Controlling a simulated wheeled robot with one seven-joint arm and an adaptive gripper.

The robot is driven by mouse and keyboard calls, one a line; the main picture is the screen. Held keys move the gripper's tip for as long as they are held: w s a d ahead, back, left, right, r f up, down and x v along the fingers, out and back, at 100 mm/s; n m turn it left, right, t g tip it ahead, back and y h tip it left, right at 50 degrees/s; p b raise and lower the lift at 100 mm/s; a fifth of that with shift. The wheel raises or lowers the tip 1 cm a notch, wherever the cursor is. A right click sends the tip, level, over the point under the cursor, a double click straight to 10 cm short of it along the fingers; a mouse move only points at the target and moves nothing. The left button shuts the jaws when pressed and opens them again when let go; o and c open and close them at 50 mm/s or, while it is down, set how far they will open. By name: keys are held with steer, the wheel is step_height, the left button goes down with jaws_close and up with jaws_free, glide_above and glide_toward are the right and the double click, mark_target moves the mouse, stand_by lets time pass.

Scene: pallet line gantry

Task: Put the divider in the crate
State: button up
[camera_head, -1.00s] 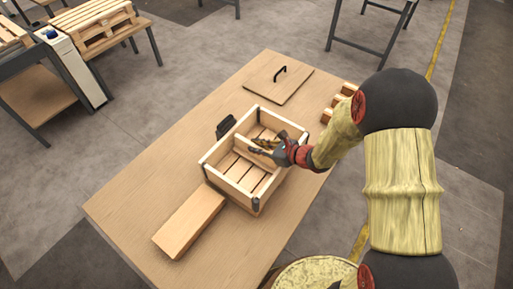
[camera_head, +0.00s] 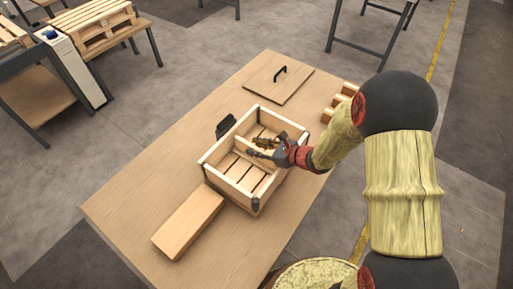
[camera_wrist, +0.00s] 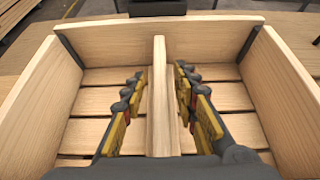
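The wooden crate (camera_head: 230,191) stands open on the table, with a slatted floor and dark corner brackets. The divider (camera_wrist: 160,95) is a thin pale board standing upright inside the crate (camera_wrist: 218,42), running from its far wall toward my gripper. Its lower edge is partly hidden, so I cannot tell how fully it is seated. My gripper (camera_wrist: 160,105) is inside the crate area, with one finger on each side of the divider and a visible gap on both sides. In the head view, my gripper (camera_head: 262,149) is over the crate's middle.
A flat lid with a black handle (camera_head: 280,87) lies behind the crate. Several small wooden blocks (camera_head: 341,101) sit at the table's right edge. A long wooden block (camera_head: 188,222) lies in front. A black object (camera_head: 225,126) stands beside the crate. The table's left side is clear.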

steer(key=shift+s+f, duration=0.25)
steer(key=shift+r+p, duration=0.2)
steer(key=shift+p, duration=0.15)
steer(key=p+v, duration=0.1)
steer(key=v, duration=0.2)
steer(key=p+v, duration=0.1)
steer(key=v, duration=0.3)
steer(key=r+p+v, duration=0.1)
steer(key=p+v, duration=0.1)
steer(key=v, duration=0.1)
steer(key=shift+w+d+r, duration=0.1)
steer(key=shift+w+r, duration=0.05)
steer(key=shift+r, duration=0.05)
steer(key=s+a+r+n+g+h, duration=0.1)
steer(key=s+a+r+n+g, duration=0.15)
steer(key=s+r+n, duration=0.45)
steer(key=s+a+r+n+g, duration=0.1)
steer(key=s+r+n+g, duration=0.2)
steer(key=s+r+n, duration=0.35)
steer(key=s+d+r+n+t+h, duration=0.3)
steer(key=s+d+r+n+h, duration=0.5)
steer(key=d+r+n, duration=0.4)
steer(key=shift+s+d+r+h, duration=0.35)
steer(key=shift+d+r+h, duration=0.05)
steer(key=shift+r, duration=0.2)
